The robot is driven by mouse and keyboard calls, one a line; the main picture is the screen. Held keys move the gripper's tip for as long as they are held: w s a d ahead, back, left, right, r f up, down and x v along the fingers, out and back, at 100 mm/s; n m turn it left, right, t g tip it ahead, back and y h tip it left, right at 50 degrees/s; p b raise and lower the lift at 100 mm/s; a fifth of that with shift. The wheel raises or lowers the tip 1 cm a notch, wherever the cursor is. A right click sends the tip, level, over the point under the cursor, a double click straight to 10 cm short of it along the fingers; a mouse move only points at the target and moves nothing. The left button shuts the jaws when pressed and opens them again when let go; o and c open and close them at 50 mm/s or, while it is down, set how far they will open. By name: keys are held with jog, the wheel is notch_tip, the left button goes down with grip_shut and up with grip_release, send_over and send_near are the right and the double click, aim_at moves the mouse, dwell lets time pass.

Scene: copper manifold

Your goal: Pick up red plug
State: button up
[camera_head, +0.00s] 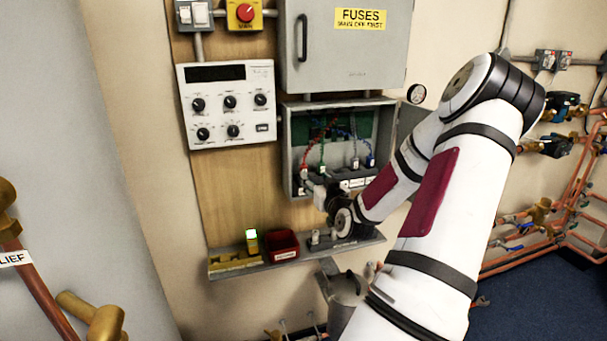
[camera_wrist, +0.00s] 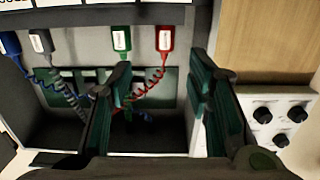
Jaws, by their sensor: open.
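The red plug (camera_wrist: 165,40) hangs at the top of the wrist view, with a white label on its body and a coiled red cord below it. My gripper (camera_wrist: 160,64) is open, with one finger on each side of the red cord. The red plug lies beyond the fingertips, in line with the gap, and nothing is held. In the head view my gripper (camera_head: 310,187) is at the front left of the open grey box (camera_head: 289,140). The red cord (camera_head: 305,153) shows there, but the gripper partly hides the plug's end.
A green plug (camera_wrist: 121,40) hangs close beside the red one, near the left finger. Grey (camera_wrist: 41,42) and blue (camera_wrist: 10,43) plugs are farther left. The box walls surround the cords. A shelf (camera_head: 330,246) with a red bin (camera_head: 283,246) is below.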

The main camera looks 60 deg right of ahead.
aim_at(304, 169)
jog(key=x, duration=0.4)
jog(key=shift+w+d, duration=0.2)
jog(key=shift+w, duration=0.1)
jog(key=shift+a+f+x, duration=0.1)
jog(key=shift+f+x, duration=0.1)
jog(key=shift+x, duration=1.2)
jog(key=shift+a+f+x, duration=0.1)
jog(key=shift+f+x, duration=0.1)
jog(key=shift+x, duration=1.15)
jog(key=shift+w, duration=0.15)
grip_shut()
